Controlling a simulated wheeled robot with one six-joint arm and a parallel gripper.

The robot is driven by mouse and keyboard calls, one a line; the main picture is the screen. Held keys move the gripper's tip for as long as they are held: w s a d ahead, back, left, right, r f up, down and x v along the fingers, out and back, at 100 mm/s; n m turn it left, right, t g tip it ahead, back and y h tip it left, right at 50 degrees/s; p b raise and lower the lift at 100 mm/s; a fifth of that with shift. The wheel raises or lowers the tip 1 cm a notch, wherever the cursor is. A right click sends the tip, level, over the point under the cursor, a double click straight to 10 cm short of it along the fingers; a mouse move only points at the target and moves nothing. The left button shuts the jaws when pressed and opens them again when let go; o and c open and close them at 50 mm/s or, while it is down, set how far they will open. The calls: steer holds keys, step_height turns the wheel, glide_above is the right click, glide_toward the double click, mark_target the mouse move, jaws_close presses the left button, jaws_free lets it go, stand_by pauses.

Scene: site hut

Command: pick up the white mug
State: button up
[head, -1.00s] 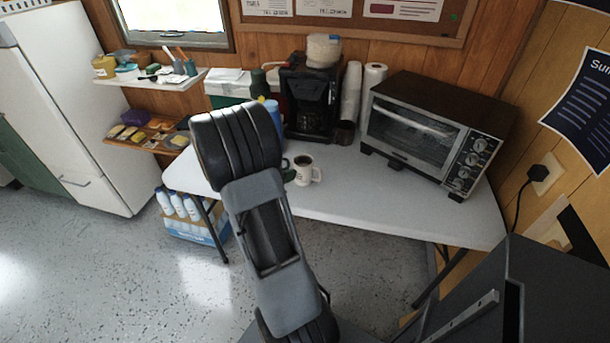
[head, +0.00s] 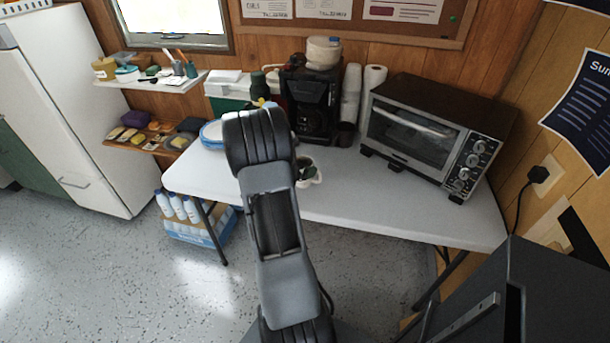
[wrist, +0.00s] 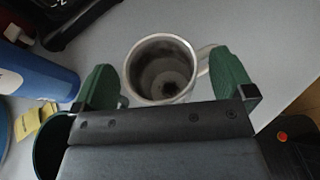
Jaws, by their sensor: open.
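The white mug (wrist: 133,75) stands on the table in the wrist view, seen from above with its open mouth towards me. Its inside looks dark at the bottom, and its handle is at the right. My gripper (wrist: 167,84) is open, with one green finger on each side of the mug and the palm just below it in the picture. I cannot tell whether the fingers touch it. In the head view the mug (head: 317,179) is partly hidden by my arm, which also hides most of the gripper.
In the wrist view a blue cylinder (wrist: 38,76) and a dark green cup (wrist: 48,150) stand left of the gripper. In the head view a coffee maker (head: 312,100) stands behind and a toaster oven (head: 430,130) to the right. The front right of the table (head: 400,212) is clear.

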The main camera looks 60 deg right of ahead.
steer(key=c, duration=1.4)
